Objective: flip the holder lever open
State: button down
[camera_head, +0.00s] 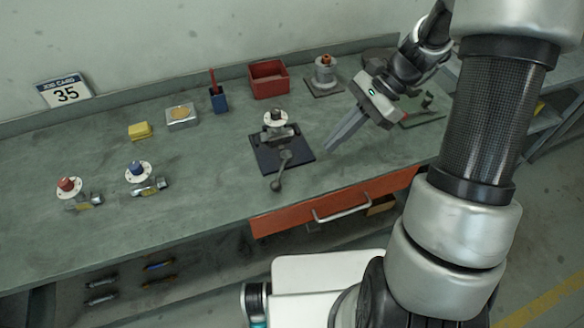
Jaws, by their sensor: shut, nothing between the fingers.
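The holder (266,158) is a dark square plate on the workbench, right of the middle. A small valve with a white round top (276,118) sits in it. The holder lever (281,170) is a dark bar with a round knob, pointing toward the bench's front edge. My gripper (331,147) is to the right of the holder, above the bench, fingers pointing down and left. It is shut and empty. A gap shows between the fingertips and the lever; their height above the bench is hard to tell.
A red bin (268,79), a blue cup (218,99) and a round-topped fixture (324,75) stand at the back. Two valves, red-knobbed (69,187) and blue-knobbed (137,170), lie at left. An orange drawer (335,203) is below the front edge. The bench between the valves and holder is clear.

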aim_at(281, 170)
jog(key=shift+s+a+f, duration=0.1)
jog(key=shift+f, duration=0.05)
jog(key=x, duration=0.9)
jog(key=a, duration=0.2)
jog(key=s+a+f, duration=0.1)
jog(key=shift+a, duration=0.1)
jog(key=shift+a+f, duration=0.15)
jog(key=shift+a, duration=0.35)
jog(key=shift+a, duration=0.1)
